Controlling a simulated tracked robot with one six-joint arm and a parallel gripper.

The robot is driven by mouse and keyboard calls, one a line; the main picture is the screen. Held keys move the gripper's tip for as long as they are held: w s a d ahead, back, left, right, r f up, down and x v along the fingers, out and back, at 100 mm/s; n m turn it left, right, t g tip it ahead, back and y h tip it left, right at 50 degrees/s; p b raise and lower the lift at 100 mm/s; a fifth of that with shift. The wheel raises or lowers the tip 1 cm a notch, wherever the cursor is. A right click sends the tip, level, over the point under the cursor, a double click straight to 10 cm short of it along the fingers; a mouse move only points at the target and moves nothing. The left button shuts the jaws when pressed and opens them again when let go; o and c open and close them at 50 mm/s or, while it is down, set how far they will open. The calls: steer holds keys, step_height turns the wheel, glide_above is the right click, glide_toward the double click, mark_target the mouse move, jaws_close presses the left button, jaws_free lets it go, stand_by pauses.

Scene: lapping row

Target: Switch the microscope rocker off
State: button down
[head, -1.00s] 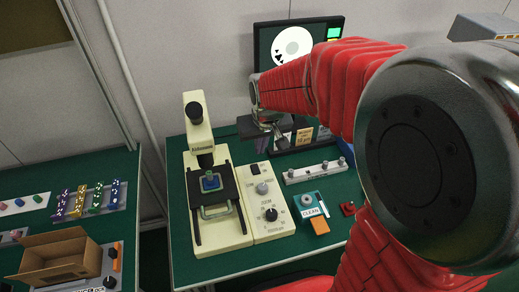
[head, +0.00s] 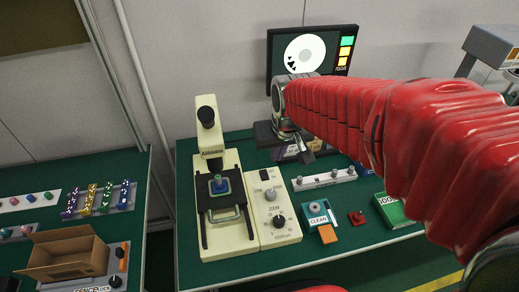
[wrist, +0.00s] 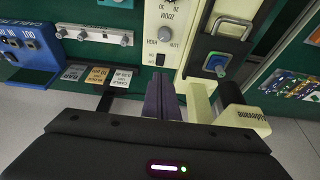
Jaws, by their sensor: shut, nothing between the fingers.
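The cream microscope (head: 208,130) stands at the left of the green bench, with a blue sample on its stage (head: 220,186). Its control box (head: 272,215) is joined at its right side and carries knobs. The small black rocker (head: 265,175) is at the back end of that box; its tilt is too small to read. In the wrist view the rocker (wrist: 160,60) lies just beyond my fingertips. My gripper (head: 303,152) is shut and empty, behind and right of the rocker in the head view. The fingers also show in the wrist view (wrist: 161,82), apart from the rocker.
A grey bar with knobs (head: 324,179), a CLEAN station (head: 317,214) and a small red part (head: 357,218) lie to the right. A monitor (head: 312,50) stands behind. A second bench at left holds an open cardboard box (head: 68,257).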

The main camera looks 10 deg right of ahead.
steer(key=s+r, duration=0.2)
steer(key=s, duration=0.5)
steer(key=s+r+t, duration=0.1)
steer(key=s+r, duration=0.2)
steer(key=s, duration=0.5)
steer(key=shift+d+r, duration=0.2)
steer(key=shift+r, duration=0.05)
